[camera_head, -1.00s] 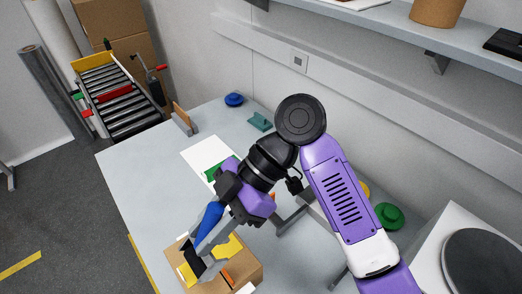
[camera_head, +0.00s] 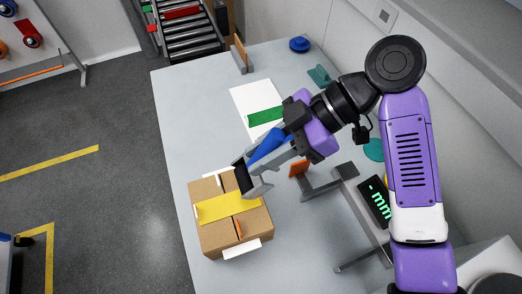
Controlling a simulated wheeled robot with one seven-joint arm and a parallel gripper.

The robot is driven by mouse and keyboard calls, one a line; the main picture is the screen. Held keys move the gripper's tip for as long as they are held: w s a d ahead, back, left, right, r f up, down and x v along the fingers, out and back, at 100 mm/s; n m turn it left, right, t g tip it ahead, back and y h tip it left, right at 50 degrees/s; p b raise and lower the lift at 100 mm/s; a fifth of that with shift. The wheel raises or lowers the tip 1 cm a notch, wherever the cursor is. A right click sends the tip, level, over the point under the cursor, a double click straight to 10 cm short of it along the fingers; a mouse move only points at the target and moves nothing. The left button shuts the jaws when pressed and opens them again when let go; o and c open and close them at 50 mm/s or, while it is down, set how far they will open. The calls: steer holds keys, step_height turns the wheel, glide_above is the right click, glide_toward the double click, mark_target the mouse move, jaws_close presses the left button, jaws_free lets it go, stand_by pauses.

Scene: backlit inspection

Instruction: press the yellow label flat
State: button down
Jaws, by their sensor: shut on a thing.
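The yellow label (camera_head: 222,208) lies as a broad strip across the top of a brown cardboard box (camera_head: 222,242), over its dark centre seam. It looks mostly flat; I cannot tell whether its edges are fully stuck. My gripper (camera_head: 250,184) is above the far right part of the box, close to the label's right end. It is shut on a small dark thing (camera_head: 242,179), which the fingers partly hide. I cannot tell whether this thing touches the box.
A white sheet with a green strip (camera_head: 265,117) lies farther back on the grey table (camera_head: 190,120). White pieces and an orange strip (camera_head: 239,228) are on the box. A metal stand (camera_head: 318,187) and a display with green characters (camera_head: 376,203) are on the right. The table's left side is clear.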

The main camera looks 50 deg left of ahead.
step_height(320, 180, down, 7)
steer(key=b, duration=0.4)
steer(key=shift+b, duration=0.3)
steer(key=shift+f+b, duration=0.3)
steer(key=shift+f, duration=0.1)
stand_by(0.7)
steer(key=s+a+p, duration=0.2)
steer(key=s+a, duration=0.1)
steer(key=s, duration=0.4)
steer(key=shift+s+a, duration=0.2)
steer(key=shift+s, duration=0.15)
stand_by(4.8)
